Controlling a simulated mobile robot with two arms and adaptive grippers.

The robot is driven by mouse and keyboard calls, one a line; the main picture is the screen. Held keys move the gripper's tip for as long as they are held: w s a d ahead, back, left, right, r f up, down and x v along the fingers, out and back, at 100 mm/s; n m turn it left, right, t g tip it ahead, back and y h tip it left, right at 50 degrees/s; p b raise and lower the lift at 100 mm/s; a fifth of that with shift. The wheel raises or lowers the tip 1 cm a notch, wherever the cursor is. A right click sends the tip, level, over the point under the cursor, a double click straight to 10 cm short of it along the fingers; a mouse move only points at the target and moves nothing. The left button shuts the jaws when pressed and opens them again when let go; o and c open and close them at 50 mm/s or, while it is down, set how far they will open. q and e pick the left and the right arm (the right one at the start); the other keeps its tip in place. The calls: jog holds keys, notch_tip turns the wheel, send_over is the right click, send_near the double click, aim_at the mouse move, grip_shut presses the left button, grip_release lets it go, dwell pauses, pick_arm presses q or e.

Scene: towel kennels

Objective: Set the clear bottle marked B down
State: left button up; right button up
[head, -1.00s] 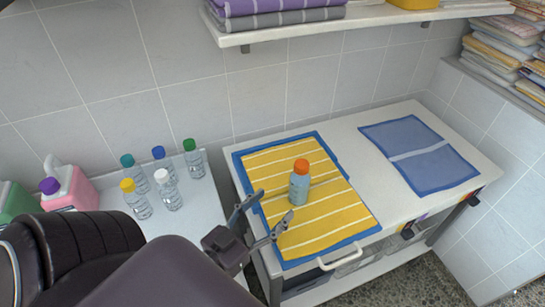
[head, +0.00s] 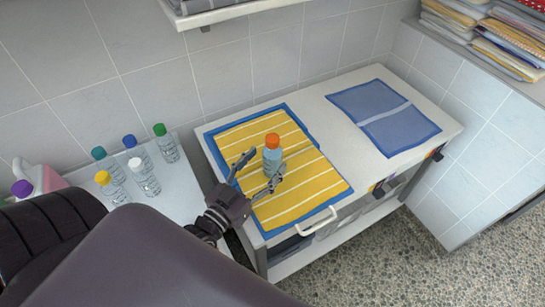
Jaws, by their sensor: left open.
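A clear bottle with an orange cap (head: 272,155) stands upright on a yellow striped towel with a blue border (head: 307,195). No letter B can be read on it. My left gripper (head: 264,167) is open, with its fingertips close to the bottle on its near left side. One finger shows left of the bottle and the other in front of its lower part. I cannot tell whether either touches it. My right gripper is not in view.
A blue towel (head: 384,117) lies on the white counter (head: 341,137) at right. A drawer handle (head: 318,224) sticks out in front. Folded cloths (head: 490,35) fill an upper right shelf.

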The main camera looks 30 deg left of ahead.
aim_at(267, 157)
pick_arm(q)
jog(key=w, duration=0.1)
jog(key=w+p, duration=0.1)
jog(key=w, duration=0.2)
jog(key=shift+a, duration=0.25)
jog(key=shift+w+f, duration=0.15)
jog(key=shift+w, duration=0.35)
jog(key=shift+c, duration=0.7)
jog(key=c, duration=1.2)
jog(key=shift+c, duration=1.4)
